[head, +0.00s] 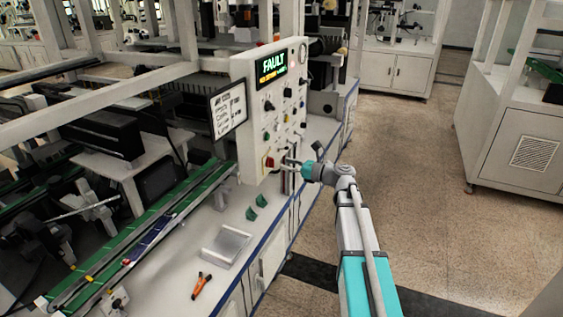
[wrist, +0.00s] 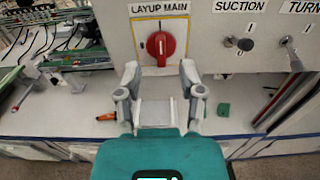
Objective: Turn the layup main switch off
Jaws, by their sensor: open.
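In the head view the red knob (head: 269,162) sits low on the white control panel (head: 256,127). My gripper (wrist: 160,75) is open, with its two fingers spread just below the knob in the wrist view. Nothing shows between the fingers. In the head view my gripper (head: 288,164) is at the panel's lower front, close to the knob.
The panel display (head: 271,65) reads "FAULT". A suction switch (wrist: 243,44) and a turn switch (wrist: 287,41) sit right of the knob. Below lie orange-handled pliers (head: 201,286), a metal tray (head: 226,245) and green pieces (head: 251,213). The floor at right is clear.

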